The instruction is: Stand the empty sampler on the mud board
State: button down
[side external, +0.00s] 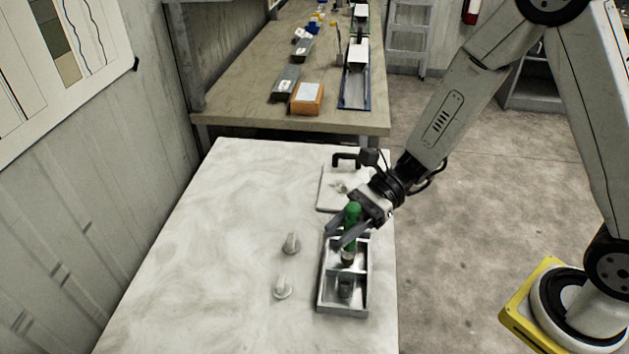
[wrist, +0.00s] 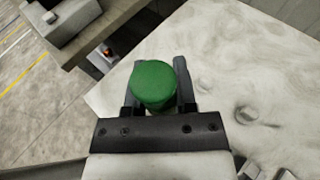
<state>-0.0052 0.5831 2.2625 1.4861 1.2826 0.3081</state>
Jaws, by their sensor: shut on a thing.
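The sampler, with a green top (side external: 352,213) and a grey lower end (side external: 348,256), is held by my gripper (side external: 341,238). My gripper is shut on it, and the green top also shows between the fingers in the wrist view (wrist: 153,84). The sampler's lower end is over or inside the rear part of a metal divided tray (side external: 323,290); I cannot tell if it touches the floor of it. A pale flat board (side external: 328,198), likely the mud board, lies behind the tray, partly hidden by my gripper, with a small pale lump on it.
A dark cup-like piece (side external: 344,289) sits in the tray's front compartment. Two small pale pieces (side external: 291,243) (side external: 282,290) stand left of the tray. A black handle (side external: 346,158) shows at the board's back edge. The left of the white table (side external: 200,240) is clear.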

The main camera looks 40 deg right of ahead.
notch_tip(320, 180, up, 6)
jog(key=w+d+m+t+h, duration=0.2)
jog(key=w+d+m+t, duration=0.45)
jog(key=w, duration=0.35)
jog(key=w+d+m+t+h, duration=0.3)
jog(key=w+d, duration=0.1)
jog(key=d, duration=0.4)
jog(key=w+d+m+t+h, duration=0.4)
jog(key=d, duration=0.4)
jog(key=shift+w+f, duration=0.1)
jog(key=shift+f, duration=2.2)
jog(key=w+d+f, duration=0.1)
jog(key=w+f, duration=0.8)
jog(key=w, duration=0.4)
jog(key=shift+w+f, duration=0.15)
jog(key=shift+w, duration=0.05)
